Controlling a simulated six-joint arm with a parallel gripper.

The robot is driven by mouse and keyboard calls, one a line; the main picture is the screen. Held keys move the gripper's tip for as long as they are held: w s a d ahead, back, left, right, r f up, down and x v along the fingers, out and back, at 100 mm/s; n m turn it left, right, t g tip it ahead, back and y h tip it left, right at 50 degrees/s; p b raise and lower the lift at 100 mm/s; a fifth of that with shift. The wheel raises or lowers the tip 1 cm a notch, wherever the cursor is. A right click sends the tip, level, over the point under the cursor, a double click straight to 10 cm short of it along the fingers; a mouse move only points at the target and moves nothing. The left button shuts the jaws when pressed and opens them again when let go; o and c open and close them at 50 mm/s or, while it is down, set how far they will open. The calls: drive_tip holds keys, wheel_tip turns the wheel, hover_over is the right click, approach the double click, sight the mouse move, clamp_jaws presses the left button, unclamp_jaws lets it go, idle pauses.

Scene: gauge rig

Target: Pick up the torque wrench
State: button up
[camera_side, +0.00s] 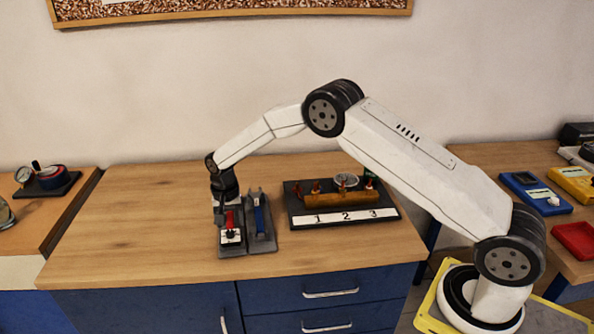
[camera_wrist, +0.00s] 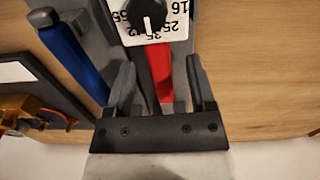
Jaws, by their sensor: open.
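A white numbered dial with a black knob (camera_wrist: 148,15) is at the stand's front. My gripper (camera_side: 222,203) is open over the tool, pointing down. In the wrist view my gripper (camera_wrist: 159,75) has one finger on each side of the handle, with gaps showing. The lower handle is partly hidden by the gripper.
A blue-handled tool (camera_side: 259,216) on its own stand is close beside, on the right. A dark board (camera_side: 297,213) with a brass manifold and a strip marked 1, 2, 3 is farther right. The bench's left side (camera_side: 130,220) is clear.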

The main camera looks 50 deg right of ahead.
clamp_jaws()
drive_tip(key=shift+r, duration=0.1)
idle(1.3)
